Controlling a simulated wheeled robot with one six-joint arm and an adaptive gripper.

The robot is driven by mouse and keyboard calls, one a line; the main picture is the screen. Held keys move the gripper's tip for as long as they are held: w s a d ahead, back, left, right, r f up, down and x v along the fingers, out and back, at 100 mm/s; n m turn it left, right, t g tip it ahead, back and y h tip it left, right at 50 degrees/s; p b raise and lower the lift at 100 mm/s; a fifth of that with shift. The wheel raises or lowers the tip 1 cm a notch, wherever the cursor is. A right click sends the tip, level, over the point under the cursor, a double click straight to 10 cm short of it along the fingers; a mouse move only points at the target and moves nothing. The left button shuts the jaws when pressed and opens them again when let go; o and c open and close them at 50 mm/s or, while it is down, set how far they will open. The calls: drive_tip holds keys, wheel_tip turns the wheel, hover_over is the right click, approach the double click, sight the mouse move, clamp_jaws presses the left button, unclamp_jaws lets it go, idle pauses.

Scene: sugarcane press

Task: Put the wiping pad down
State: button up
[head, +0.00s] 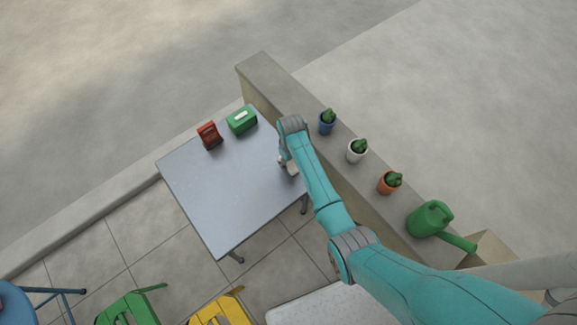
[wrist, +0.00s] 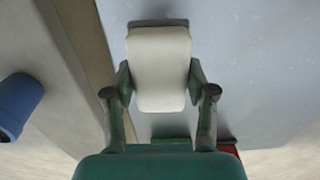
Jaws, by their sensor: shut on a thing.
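The wiping pad (wrist: 160,72) is a pale, off-white rounded block. In the wrist view my gripper (wrist: 160,90) has a finger on each side of it and is shut on it. A small pale part of the pad shows in the head view (head: 291,168) beside the end of my arm, at the right edge of the grey table (head: 215,190). The pad is over the tabletop, with a dark shadow by its far end; I cannot tell whether it touches the surface. My arm hides most of the gripper in the head view.
A green box (head: 242,121) and a red object (head: 209,135) stand at the table's back edge. A low wall (head: 345,173) runs along the right with a blue pot (head: 327,125), other pots and a green watering can (head: 430,219). The table's middle is clear.

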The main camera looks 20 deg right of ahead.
sight(290, 167)
drive_tip(key=shift+f, duration=2.25)
drive_tip(key=o, duration=1)
drive_tip(key=shift+f, duration=0.1)
wheel_tip(290, 167, up, 12)
drive_tip(key=shift+r, duration=0.15)
